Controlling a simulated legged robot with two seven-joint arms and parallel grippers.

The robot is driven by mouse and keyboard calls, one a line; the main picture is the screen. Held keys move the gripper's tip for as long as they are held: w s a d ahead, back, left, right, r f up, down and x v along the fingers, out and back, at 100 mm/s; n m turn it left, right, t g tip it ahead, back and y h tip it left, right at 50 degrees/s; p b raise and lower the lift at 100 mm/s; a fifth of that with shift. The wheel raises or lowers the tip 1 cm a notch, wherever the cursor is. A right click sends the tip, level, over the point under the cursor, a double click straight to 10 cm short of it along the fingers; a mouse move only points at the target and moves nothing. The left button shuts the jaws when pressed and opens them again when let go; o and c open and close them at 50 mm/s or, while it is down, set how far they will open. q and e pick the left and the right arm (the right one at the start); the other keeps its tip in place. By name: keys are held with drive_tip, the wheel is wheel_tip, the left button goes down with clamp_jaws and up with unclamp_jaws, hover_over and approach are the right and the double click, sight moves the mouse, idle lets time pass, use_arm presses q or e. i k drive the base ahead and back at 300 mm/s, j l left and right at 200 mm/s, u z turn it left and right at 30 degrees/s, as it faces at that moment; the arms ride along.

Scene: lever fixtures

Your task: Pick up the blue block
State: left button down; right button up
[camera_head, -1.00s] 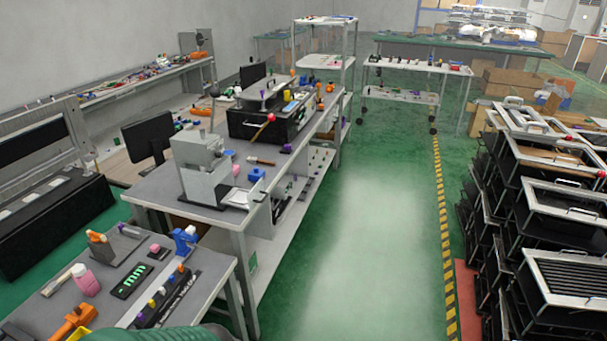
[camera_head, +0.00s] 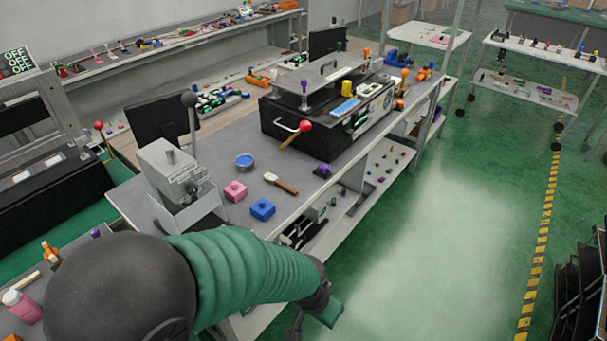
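The blue block (camera_head: 262,209) sits on the grey workbench near its front edge, with a small knob on top. It stands apart from a similar pink block (camera_head: 235,192) to its left. My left arm crosses the bottom of the view in a green sleeve, below the blue block and apart from it in the picture. My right gripper is out of view.
A wood-handled tool (camera_head: 280,182) and a blue round tin (camera_head: 244,161) lie near the blocks. A grey lever machine (camera_head: 175,180) stands to the left. A black box with a red-knobbed lever (camera_head: 304,126) stands behind.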

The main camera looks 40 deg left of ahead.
sight(263, 214)
drive_tip(key=i+u, duration=0.1)
drive_tip(key=i, duration=0.5)
drive_tip(key=i+l+u, duration=0.1)
drive_tip(key=i, duration=0.5)
drive_tip(key=i+l+u, duration=0.1)
drive_tip(key=i, duration=0.5)
drive_tip(key=i+l+u, duration=0.1)
drive_tip(key=i+l, duration=0.15)
drive_tip(key=i, duration=0.3)
drive_tip(key=i+j+u, duration=0.1)
drive_tip(key=u, duration=2.75)
drive_tip(key=i+j+u, duration=0.1)
drive_tip(key=u, duration=0.35)
drive_tip(key=i+u, duration=0.1)
drive_tip(key=u, duration=0.35)
drive_tip(key=i+u, duration=0.1)
drive_tip(key=u, duration=0.35)
